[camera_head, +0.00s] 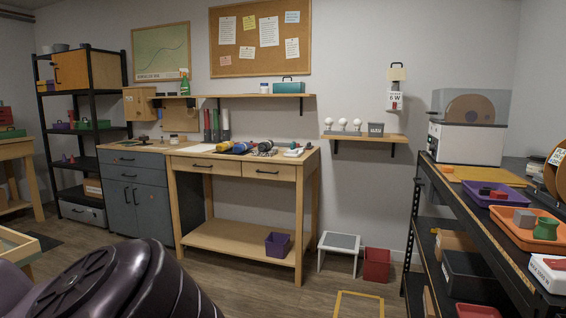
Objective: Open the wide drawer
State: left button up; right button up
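The wooden workbench (247,158) in the middle has two drawer fronts with dark handles side by side, a left drawer (188,168) and a right drawer (281,176). The grey cabinet (153,204) to its left has a drawer (112,159) across its full width at the top, with smaller fronts below it. All of these drawers look shut. I cannot tell for certain which one is the wide drawer. Neither of my grippers is in view. A large dark rounded part of me fills the bottom left.
Tools lie on the workbench top; a purple bin (277,245) stands on its lower shelf. A small white stool (340,241) and a red bin (377,265) stand to its right. A dark shelf bench (452,189) runs along the right. Floor before the workbench is open.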

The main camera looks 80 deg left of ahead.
aim_at(217, 166)
jog(key=u, duration=2.8)
